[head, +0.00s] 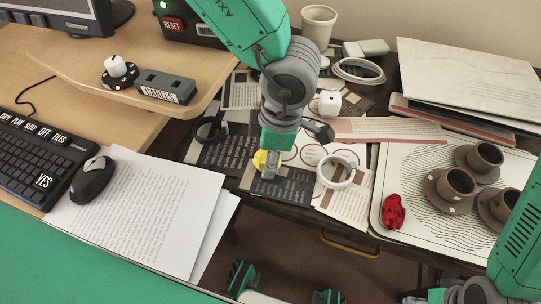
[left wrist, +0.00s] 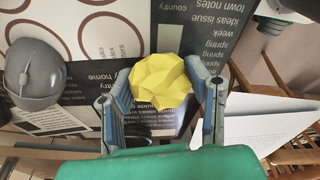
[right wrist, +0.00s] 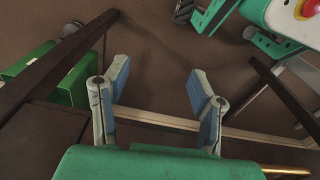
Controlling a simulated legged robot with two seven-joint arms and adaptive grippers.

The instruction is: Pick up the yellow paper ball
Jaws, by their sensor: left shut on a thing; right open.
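The yellow paper ball (head: 260,159) is a crumpled, faceted ball over the printed papers at the middle of the desk. It shows clearly in the left wrist view (left wrist: 160,82), between the two fingers. My left gripper (head: 269,165) comes down from above and is shut on the ball; its fingers also show in the left wrist view (left wrist: 163,98). I cannot tell whether the ball touches the papers beneath. My right gripper (right wrist: 160,95) is open and empty, over the floor in the right wrist view.
A white ring (head: 335,172) lies right of my left gripper. A black mouse (head: 91,180) and white sheets (head: 150,208) are to the left. A white cup (head: 318,25) stands behind.

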